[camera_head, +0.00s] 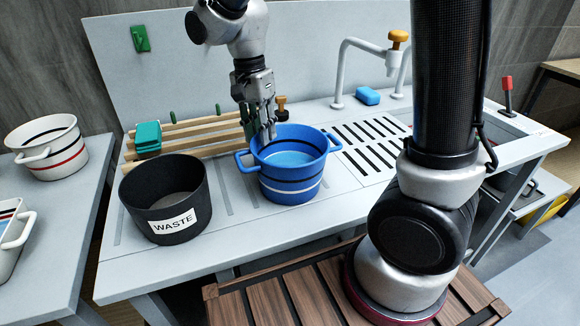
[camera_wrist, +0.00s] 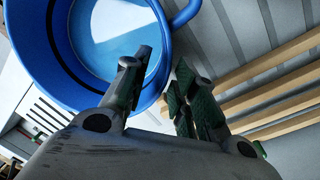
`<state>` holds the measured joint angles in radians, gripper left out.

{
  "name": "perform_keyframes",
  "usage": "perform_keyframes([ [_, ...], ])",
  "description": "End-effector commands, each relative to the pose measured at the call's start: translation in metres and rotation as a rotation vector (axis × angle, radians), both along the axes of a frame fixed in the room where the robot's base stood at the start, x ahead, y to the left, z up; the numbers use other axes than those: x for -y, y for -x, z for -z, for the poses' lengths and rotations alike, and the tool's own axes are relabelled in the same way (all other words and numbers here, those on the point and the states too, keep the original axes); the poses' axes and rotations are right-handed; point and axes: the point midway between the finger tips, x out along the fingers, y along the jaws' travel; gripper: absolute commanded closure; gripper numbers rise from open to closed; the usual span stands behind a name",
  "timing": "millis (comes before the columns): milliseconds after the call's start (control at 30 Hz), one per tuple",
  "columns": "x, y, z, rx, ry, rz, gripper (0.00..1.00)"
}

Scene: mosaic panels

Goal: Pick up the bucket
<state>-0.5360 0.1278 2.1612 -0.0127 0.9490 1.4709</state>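A blue bucket (camera_head: 290,185) with dark and white stripes and two side handles stands upright on the grey worktop. It also shows in the wrist view (camera_wrist: 35,45), with a pale blue inside. My gripper (camera_head: 266,136) is at the bucket's back-left rim. In the wrist view my gripper (camera_wrist: 161,72) has its fingers apart, one over the bucket's inside and the other outside its wall. The rim passes between them. I cannot tell whether either finger touches the wall.
A black WASTE bin (camera_head: 165,200) stands close left of the bucket. Wooden slats (camera_head: 195,138) with a green sponge (camera_head: 148,137) lie behind. A slotted drainer (camera_head: 372,148) and white tap (camera_head: 345,60) are at the right. A striped white bucket (camera_head: 48,150) stands on the left table.

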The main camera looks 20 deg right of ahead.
Motion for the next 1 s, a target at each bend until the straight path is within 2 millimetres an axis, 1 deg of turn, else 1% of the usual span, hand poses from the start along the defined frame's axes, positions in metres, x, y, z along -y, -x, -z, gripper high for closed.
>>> perform_keyframes([
  [133,0.003,0.003,0.025,-0.003,0.002,0.000,0.72],
  [200,0.003,0.003,0.034,-0.002,0.001,0.000,0.72],
  [300,0.004,0.004,0.041,-0.001,0.001,-0.001,0.72],
  [500,0.004,0.004,0.042,0.001,-0.001,-0.001,0.72],
  [533,0.004,0.004,0.042,0.001,-0.001,-0.001,0.74],
  [667,0.003,0.003,0.041,0.001,-0.001,-0.001,0.98],
  [700,0.003,0.003,0.041,0.001,-0.001,-0.001,1.00],
  [1000,0.003,0.003,0.041,0.002,0.000,-0.001,1.00],
])
